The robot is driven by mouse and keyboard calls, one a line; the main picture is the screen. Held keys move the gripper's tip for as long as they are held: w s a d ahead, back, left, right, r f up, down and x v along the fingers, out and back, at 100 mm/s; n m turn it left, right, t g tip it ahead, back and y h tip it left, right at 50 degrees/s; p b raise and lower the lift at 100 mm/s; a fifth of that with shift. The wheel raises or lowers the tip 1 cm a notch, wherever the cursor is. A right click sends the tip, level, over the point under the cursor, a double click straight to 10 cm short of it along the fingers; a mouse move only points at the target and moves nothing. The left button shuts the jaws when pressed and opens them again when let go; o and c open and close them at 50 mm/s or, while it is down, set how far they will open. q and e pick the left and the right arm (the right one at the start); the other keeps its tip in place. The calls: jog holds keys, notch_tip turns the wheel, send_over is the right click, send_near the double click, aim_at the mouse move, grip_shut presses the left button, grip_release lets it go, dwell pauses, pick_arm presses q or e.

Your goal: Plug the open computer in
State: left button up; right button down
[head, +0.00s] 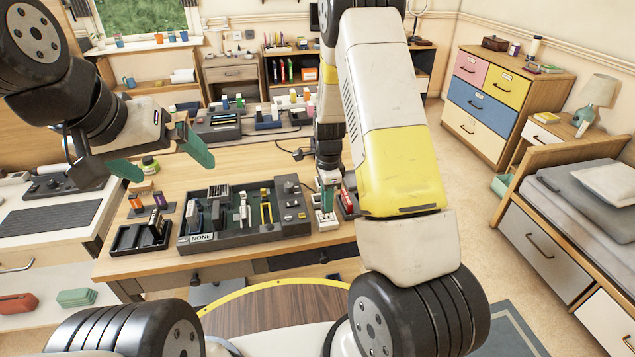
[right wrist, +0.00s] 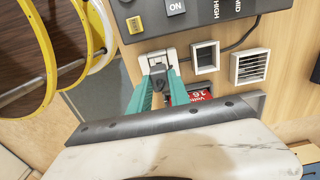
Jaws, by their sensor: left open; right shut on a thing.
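The open computer (head: 245,238) is a dark grey case on the wooden table, with parts showing inside and a label reading NONE. Its switch panel (right wrist: 170,12) shows at the top of the right wrist view. My right gripper (right wrist: 158,80) is shut on a dark plug (right wrist: 157,72), right at a white socket (right wrist: 146,58) beside the case. I cannot tell whether the plug is fully in. In the head view, my right gripper (head: 328,195) points down over the white socket (head: 328,222), partly hidden by my arm. My left gripper (head: 178,168) is open and empty, above the table's left part.
A dark cable (right wrist: 240,35) runs near the panel. A grey-framed block (right wrist: 205,58), a white vented block (right wrist: 249,65) and a red box (right wrist: 199,95) sit close to the socket. A dark tray (head: 140,237) stands left of the computer. Small devices crowd the table's back.

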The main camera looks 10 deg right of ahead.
jog(key=shift+f, duration=1.35)
jog(key=c, duration=1.1)
grip_release()
jog(key=shift+c, duration=0.2)
jog(key=shift+r, duration=3.85)
